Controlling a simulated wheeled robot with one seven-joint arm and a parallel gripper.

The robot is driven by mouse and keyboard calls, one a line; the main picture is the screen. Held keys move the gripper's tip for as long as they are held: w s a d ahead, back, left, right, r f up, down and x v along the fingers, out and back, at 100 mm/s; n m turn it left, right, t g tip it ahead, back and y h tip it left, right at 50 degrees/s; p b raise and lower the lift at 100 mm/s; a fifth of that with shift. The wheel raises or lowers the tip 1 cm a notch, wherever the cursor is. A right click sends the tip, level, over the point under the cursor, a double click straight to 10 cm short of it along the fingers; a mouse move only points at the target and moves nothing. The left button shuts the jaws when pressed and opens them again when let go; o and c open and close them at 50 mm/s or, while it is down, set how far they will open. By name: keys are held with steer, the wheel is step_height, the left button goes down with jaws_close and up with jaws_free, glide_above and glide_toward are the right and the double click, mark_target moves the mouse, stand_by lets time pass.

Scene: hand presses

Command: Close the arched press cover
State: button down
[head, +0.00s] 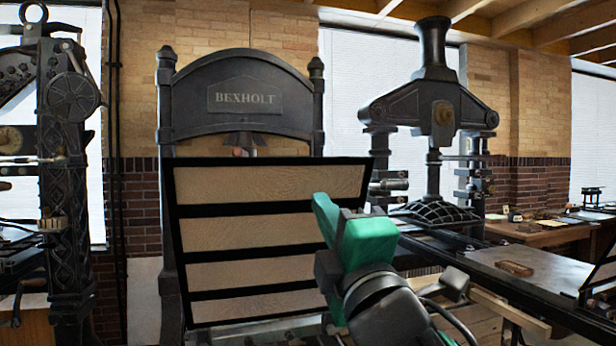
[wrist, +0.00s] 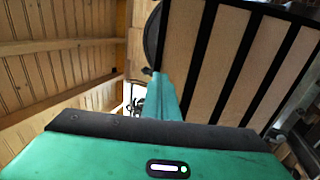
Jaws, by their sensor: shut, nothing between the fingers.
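The arched press (head: 245,70) stands at the centre of the head view, with an arched black top marked BEXHOLT. Its cover (head: 265,232) is a black frame with several tan panels, standing raised and tilted in front of the press. The cover also shows in the wrist view (wrist: 235,60), filling the upper right. My green gripper (head: 322,208) is shut and empty, in front of the cover's right part in the head view. In the wrist view the gripper's fingers (wrist: 168,95) reach up beside the cover's edge. I cannot tell whether they touch it.
A second press (head: 436,110) with a tall black column stands to the right, with a flat bed (head: 530,270) toward the front right. A third ornate press (head: 70,150) stands at the far left. A wooden bench (head: 540,235) is at the back right.

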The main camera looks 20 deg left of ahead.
mark_target(300, 164)
steer(key=x, duration=1.3)
steer(key=shift+w+a+r, duration=0.1)
steer(key=shift+w+r, duration=0.05)
steer(key=shift+w, duration=0.1)
steer(key=shift+w, duration=0.1)
